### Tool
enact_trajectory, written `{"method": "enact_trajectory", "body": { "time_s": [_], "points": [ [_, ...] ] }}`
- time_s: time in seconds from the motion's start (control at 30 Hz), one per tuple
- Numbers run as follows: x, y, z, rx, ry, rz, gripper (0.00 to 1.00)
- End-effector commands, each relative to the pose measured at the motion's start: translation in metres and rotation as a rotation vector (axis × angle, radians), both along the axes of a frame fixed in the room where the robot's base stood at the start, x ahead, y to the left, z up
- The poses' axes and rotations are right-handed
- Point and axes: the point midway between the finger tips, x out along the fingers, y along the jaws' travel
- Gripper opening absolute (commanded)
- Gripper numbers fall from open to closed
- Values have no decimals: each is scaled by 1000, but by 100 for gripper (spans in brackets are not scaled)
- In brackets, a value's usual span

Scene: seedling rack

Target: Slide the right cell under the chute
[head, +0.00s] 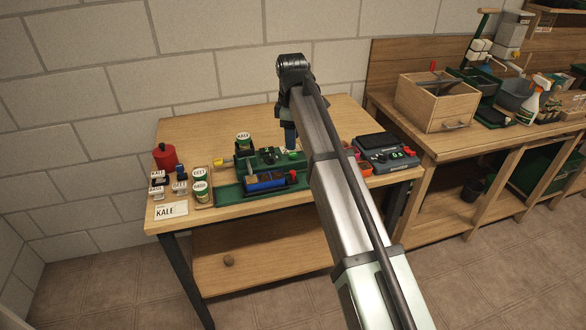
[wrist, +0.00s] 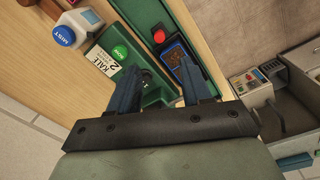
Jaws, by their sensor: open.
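In the head view a green seedling station (head: 270,160) stands on the table, with a blue-walled tray of dark, soil-like cells (head: 264,183) along its front. A red knob (head: 293,176) is at the tray's right end. A can marked KALE (head: 243,139) stands at the station's back left; I cannot make out the chute clearly. My gripper (head: 290,138) is above the station's right part, pointing down. In the wrist view my gripper (wrist: 160,88) is open and empty. The red knob (wrist: 159,36) and a blue-edged cell (wrist: 174,54) lie beyond its fingertips. Contact is not visible.
At the left are a red canister (head: 164,156), BEET can (head: 199,174), small labelled blocks and a KALE card (head: 171,209). A scale (head: 385,152) stands right of my arm. The table's back left is clear. A wooden box (head: 437,100) is on the right bench.

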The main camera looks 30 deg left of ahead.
Motion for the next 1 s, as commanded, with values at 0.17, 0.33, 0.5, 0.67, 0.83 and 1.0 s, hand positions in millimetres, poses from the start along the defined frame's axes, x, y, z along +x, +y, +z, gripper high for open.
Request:
{"method": "enact_trajectory", "body": {
  "time_s": [0.17, 0.33, 0.5, 0.67, 0.83, 1.0],
  "points": [
    [1, -1, -29, -1, 2, -2, 48],
    [2, -1, -59, -1, 1, -3, 48],
    [3, 0, -88, -1, 1, -3, 48],
    [5, 1, -109, -1, 0, -3, 48],
    [5, 1, -121, 1, -2, -4, 48],
    [6, 1, -126, 0, -1, -4, 48]
  ]
}}
